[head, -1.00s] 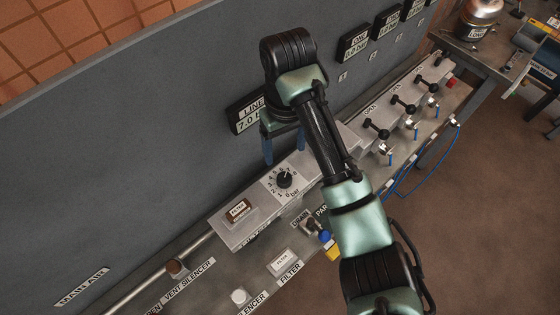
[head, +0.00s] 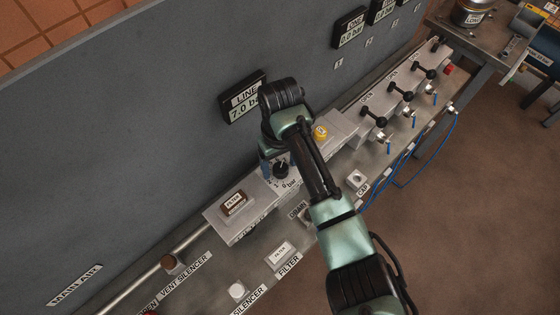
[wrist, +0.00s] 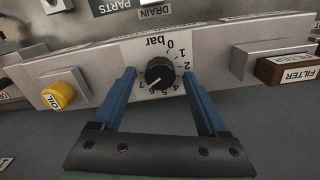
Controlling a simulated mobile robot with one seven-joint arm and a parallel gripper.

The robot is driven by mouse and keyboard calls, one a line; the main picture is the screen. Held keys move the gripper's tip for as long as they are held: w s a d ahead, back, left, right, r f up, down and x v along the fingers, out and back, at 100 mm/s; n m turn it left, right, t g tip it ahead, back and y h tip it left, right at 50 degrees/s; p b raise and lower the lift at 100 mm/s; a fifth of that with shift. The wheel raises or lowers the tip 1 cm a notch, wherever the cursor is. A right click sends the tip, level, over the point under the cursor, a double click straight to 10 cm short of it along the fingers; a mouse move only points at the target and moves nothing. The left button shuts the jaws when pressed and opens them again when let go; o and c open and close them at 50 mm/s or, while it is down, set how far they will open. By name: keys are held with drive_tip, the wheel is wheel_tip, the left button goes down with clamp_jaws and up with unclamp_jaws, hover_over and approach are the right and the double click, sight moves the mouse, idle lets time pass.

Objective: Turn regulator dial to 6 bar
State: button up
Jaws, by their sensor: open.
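The black regulator dial (head: 281,171) sits on the pale front block, and it also shows in the wrist view (wrist: 160,73). Numbers run around it from 0 bar upwards. Its white pointer line aims at the lower left in the wrist view, around 6 to 7; I cannot read it more exactly. The LINE display (head: 245,98) on the grey panel reads 7.0 bar. My gripper (wrist: 158,72) is open, its blue fingers on either side of the dial with visible gaps. In the head view my wrist partly covers the gripper (head: 280,166).
A yellow OIL cap (wrist: 62,97) and a brown FILTER block (wrist: 290,71) flank the dial. Several black-handled valves (head: 374,117) and blue hoses (head: 400,170) lie to the right. The grey panel (head: 150,120) rises close behind. A filter part (head: 281,254) lies on the bench.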

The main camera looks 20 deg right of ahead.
clamp_jaws()
drive_tip(key=shift+n, duration=0.3)
drive_tip(key=shift+r+n+p, duration=0.1)
drive_tip(key=shift+n+p, duration=0.55)
drive_tip(key=shift+n, duration=0.25)
drive_tip(key=shift+n+p, duration=0.6)
drive_tip(key=shift+n, duration=1.1)
unclamp_jaws()
